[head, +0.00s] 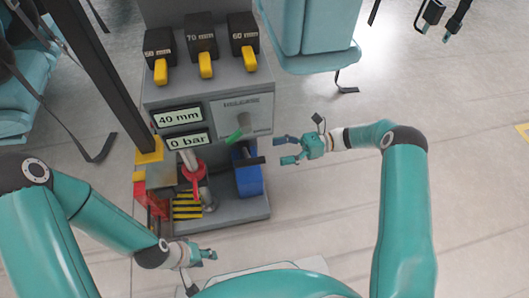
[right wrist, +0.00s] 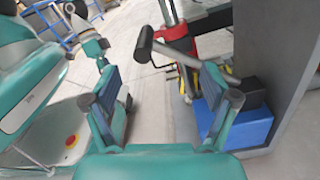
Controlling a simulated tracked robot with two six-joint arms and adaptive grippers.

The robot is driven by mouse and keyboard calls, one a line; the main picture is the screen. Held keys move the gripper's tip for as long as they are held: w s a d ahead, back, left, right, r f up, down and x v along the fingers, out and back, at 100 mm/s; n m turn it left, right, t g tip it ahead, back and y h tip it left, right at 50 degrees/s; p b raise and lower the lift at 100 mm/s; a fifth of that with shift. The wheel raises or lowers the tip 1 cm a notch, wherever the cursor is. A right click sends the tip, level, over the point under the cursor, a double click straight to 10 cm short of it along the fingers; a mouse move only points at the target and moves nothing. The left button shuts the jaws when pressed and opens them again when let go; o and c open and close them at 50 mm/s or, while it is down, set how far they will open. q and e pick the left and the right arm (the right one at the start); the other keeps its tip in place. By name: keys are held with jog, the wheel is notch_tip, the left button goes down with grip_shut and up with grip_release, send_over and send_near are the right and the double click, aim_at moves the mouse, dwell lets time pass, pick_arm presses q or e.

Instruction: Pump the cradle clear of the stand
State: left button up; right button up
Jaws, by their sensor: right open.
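The grey stand (head: 262,106) fills the middle of the head view. Its displays (head: 178,117) read "40 mm" and "0 bar". I cannot clearly pick out the cradle. My right gripper (head: 284,150) is open and empty, just right of the handle. In the right wrist view the handle's end (right wrist: 145,43) shows beyond the spread fingers (right wrist: 160,100). My left gripper (head: 205,257) is low, in front of the stand; its fingers are unclear.
Black blocks (head: 201,32) with yellow tabs line the stand's top. A dark slanted post (head: 110,75) rises at the left from a yellow foot. Teal seats (head: 310,35) stand behind. Floor to the right is clear.

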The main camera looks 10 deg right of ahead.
jog(key=shift+d, duration=1.25)
